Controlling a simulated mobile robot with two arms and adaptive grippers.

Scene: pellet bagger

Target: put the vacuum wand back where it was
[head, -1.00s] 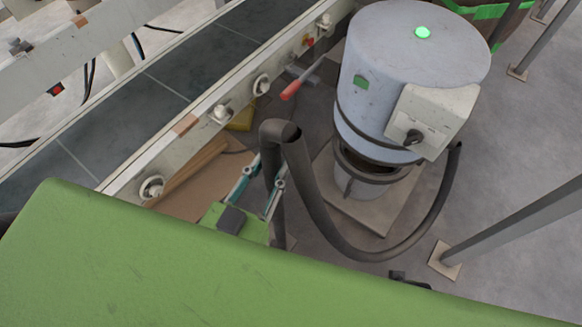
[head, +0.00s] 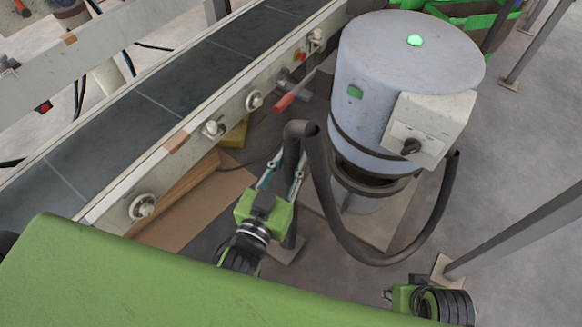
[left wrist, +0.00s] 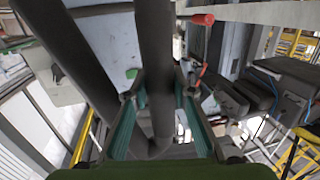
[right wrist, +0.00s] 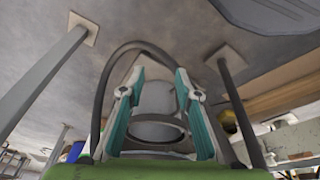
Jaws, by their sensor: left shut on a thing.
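The vacuum wand (head: 291,165) is a dark grey tube, roughly upright, with a hooked top. A dark hose (head: 328,215) loops from its top to the vacuum (head: 405,80), a grey drum with a green light. My left gripper (head: 284,172) is shut on the wand below its bend. In the left wrist view the wand (left wrist: 156,60) runs between the teal fingers. The wand's lower end is partly hidden by my gripper. My right gripper (head: 388,295) is low at the front right. In the right wrist view its fingers (right wrist: 158,78) are apart and empty, with the vacuum (right wrist: 157,100) beyond.
A square plate (head: 287,252) lies on the floor by the wand's lower end; I cannot tell whether they touch. A conveyor (head: 130,125) with a red-handled lever (head: 292,92) runs along the left. A grey post (head: 520,230) stands at right. Cardboard (head: 200,205) lies beside the conveyor.

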